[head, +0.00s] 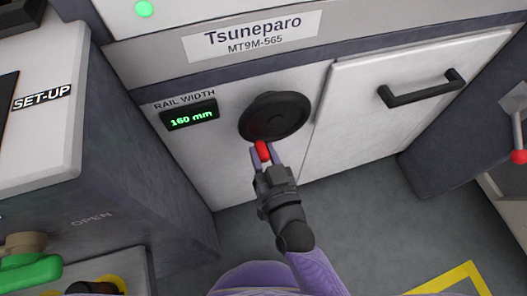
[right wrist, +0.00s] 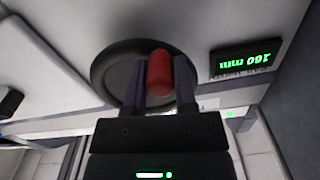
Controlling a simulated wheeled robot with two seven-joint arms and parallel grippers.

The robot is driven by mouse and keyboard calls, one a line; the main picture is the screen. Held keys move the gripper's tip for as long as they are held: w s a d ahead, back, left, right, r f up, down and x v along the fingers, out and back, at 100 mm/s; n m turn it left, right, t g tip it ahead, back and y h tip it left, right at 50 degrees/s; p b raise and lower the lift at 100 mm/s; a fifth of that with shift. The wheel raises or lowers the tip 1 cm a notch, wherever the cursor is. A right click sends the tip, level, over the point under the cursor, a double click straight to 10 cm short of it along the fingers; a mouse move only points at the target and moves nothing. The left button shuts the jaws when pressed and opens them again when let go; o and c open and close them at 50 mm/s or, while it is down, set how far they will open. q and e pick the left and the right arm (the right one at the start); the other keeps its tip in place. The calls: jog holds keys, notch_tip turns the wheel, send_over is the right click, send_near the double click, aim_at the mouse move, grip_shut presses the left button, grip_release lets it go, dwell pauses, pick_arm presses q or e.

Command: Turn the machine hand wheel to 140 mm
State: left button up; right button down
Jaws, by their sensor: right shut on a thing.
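The black hand wheel (head: 275,115) is on the machine's white front panel, right of the rail width display (head: 189,116), which reads 160 mm. Its red handle knob (head: 262,151) is at the wheel's lower edge in the head view. My right gripper (head: 262,158) is shut on the red knob. In the right wrist view the red knob (right wrist: 159,75) stands between the two fingers (right wrist: 158,88), in front of the dark wheel (right wrist: 112,75). The display shows upside down there (right wrist: 246,59). My left gripper is not in view.
A white door with a black bar handle (head: 421,88) is right of the wheel. A SET-UP unit (head: 45,130) stands at the left. A red-knobbed lever (head: 519,156) is at the far right. The grey floor (head: 390,230) below is open, with yellow marking.

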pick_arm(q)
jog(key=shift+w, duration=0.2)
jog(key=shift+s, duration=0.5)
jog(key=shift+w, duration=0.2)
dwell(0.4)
